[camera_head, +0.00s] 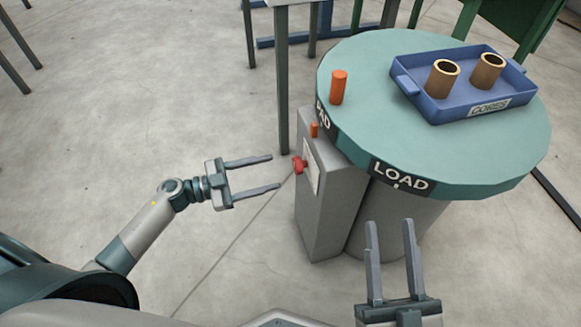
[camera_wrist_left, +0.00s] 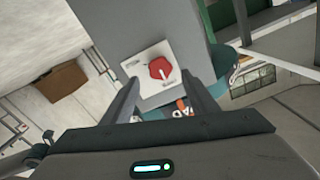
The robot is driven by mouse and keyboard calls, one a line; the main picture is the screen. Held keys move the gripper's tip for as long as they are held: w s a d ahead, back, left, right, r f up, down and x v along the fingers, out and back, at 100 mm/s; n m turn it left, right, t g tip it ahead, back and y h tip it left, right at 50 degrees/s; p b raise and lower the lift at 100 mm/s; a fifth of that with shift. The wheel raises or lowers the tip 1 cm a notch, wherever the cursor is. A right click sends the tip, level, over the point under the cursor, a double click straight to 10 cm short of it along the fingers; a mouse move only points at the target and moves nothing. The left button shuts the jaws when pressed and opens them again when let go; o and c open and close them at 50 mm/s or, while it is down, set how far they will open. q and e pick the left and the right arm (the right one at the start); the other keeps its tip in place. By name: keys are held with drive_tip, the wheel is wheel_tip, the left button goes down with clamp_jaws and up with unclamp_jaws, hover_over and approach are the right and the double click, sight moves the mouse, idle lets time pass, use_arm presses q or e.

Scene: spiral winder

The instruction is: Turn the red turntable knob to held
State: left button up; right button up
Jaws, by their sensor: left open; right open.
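The red turntable knob (camera_head: 299,165) sticks out from a white label plate on the side of a grey box (camera_head: 326,205) beside the turntable. In the left wrist view the red knob (camera_wrist_left: 160,69) sits on its white plate (camera_wrist_left: 148,72), with a pale pointer mark toward the lower right; the plate's lettering is too small to read. My left gripper (camera_head: 276,172) is open and empty, its fingers aimed at the knob and a short gap away from it. My right gripper (camera_head: 390,222) is open and empty, in front of the turntable's pedestal.
The round green turntable (camera_head: 380,60) bears a "LOAD" label on its rim. On it stand an orange peg (camera_head: 339,88) and a blue "CORES" tray (camera_head: 432,104) holding two brown tubes. A smaller orange part (camera_head: 314,129) tops the grey box. Floor left of the box is clear.

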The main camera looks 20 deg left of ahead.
sight(294, 166)
use_arm(q)
drive_tip(key=x, duration=0.7)
drive_tip(key=shift+d+b, duration=0.1)
drive_tip(key=shift+b, duration=0.25)
use_arm(e)
drive_tip(key=shift+s+d+r+t+y, duration=0.1)
drive_tip(key=shift+s+r+t+y, duration=0.05)
drive_tip(key=shift+s+r+t, duration=0.35)
drive_tip(key=shift+s+r+t+y, duration=0.15)
drive_tip(key=shift+s+r+t, duration=0.15)
drive_tip(key=shift+r, duration=0.3)
use_arm(q)
drive_tip(key=c, duration=1.1)
